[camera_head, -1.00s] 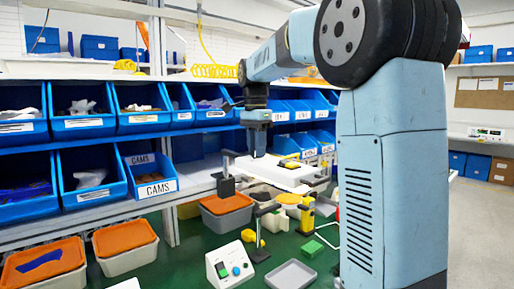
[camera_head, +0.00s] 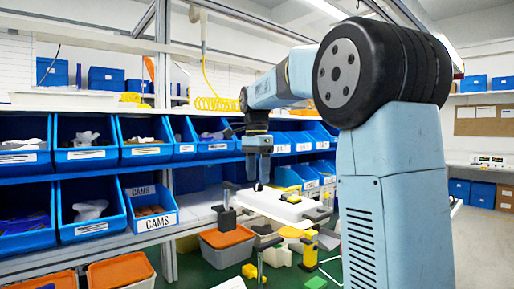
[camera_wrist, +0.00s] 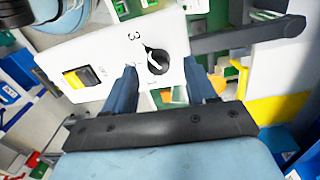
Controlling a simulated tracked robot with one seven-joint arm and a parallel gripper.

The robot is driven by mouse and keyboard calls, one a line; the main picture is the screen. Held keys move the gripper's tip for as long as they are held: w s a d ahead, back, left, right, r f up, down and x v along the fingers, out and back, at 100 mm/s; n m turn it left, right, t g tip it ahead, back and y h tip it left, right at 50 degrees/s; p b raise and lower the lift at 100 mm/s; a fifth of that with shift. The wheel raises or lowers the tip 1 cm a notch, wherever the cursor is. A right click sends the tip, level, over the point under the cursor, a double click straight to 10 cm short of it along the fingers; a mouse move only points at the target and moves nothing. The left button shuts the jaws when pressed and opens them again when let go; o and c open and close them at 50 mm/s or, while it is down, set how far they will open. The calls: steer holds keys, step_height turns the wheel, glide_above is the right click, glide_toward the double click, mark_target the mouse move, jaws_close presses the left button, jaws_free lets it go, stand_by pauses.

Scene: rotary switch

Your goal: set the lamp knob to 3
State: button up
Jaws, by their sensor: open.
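A white panel (camera_wrist: 100,70) with a black lamp knob (camera_wrist: 155,62) fills the upper middle of the wrist view. A printed 3 stands just above and left of the knob. The knob's tapered end leans up and left, near the 3; its exact setting is hard to tell. My gripper (camera_wrist: 162,88) is open, with one finger on each side below the knob, and no contact shows. In the head view my gripper (camera_head: 261,183) points down over the white box (camera_head: 270,207) on the bench; the knob is too small there to read.
A yellow rocker switch (camera_wrist: 82,77) sits left of the knob on the panel. A dark bar (camera_wrist: 245,38) extends right of it. Blue bins (camera_head: 88,190) line the shelves behind, and clamps and yellow parts (camera_head: 310,250) stand near the box.

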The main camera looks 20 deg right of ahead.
step_height(320, 180, up, 12)
steer(key=shift+w+f, duration=0.2)
steer(key=shift+w, duration=0.1)
stand_by(0.5)
